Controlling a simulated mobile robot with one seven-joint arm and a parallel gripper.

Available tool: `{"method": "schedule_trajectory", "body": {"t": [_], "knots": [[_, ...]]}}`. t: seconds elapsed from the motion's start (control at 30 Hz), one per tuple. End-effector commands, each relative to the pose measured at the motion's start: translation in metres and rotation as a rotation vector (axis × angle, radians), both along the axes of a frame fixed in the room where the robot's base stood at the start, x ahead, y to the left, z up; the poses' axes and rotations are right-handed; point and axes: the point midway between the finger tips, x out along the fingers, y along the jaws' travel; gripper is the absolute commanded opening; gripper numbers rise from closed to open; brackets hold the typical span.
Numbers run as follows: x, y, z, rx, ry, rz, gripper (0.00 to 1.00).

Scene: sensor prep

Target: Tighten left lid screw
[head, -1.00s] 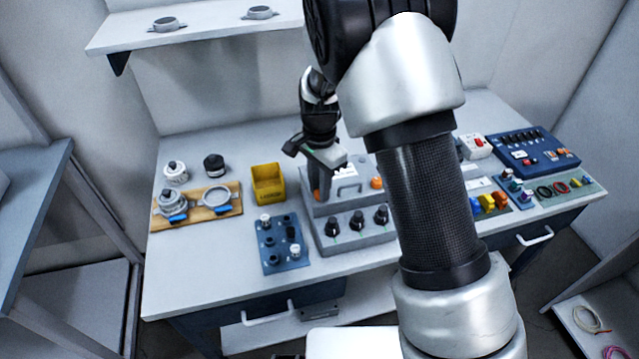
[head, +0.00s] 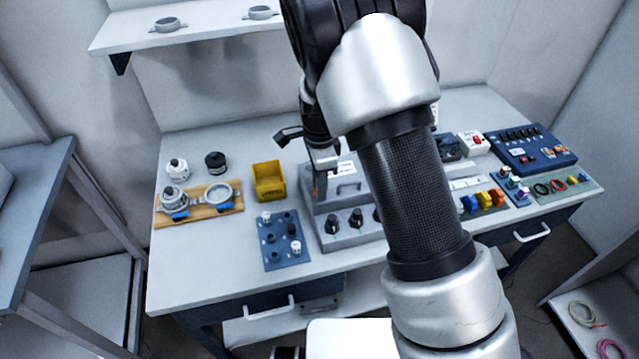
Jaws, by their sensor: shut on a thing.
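The grey box (head: 352,207) stands in the middle of the table, with a lid that has a handle on top and black knobs on the lower front. My gripper (head: 319,188) points down at the left end of the lid and is shut on the left lid screw. The right end of the lid is hidden behind my arm, and the right lid screw does not show.
A blue board with knobs (head: 283,252) and a yellow bin (head: 269,181) stand left of the box. A wooden board with clamps (head: 190,222) is farther left. A blue switch panel (head: 530,150) and coloured parts are at right. The table's front left is clear.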

Motion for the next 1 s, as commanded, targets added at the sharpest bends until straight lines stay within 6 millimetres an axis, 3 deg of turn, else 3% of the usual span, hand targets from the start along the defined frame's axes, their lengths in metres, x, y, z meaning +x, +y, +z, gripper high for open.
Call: {"method": "schedule_trajectory", "body": {"t": [0.23, 0.27, 0.37, 0.77, 1.0], "knots": [[0.0, 0.001, 0.0, 0.001, -0.001, 0.0, 0.0], [0.0, 0.0, 0.0, 0.001, -0.001, 0.0, 0.23], [0.0, 0.0, 0.0, 0.0, -0.001, 0.0, 0.4], [0.0, 0.001, 0.007, 0.001, -0.001, 0.002, 0.4], [0.001, 0.001, 0.053, 0.003, -0.006, 0.002, 0.4]]}}
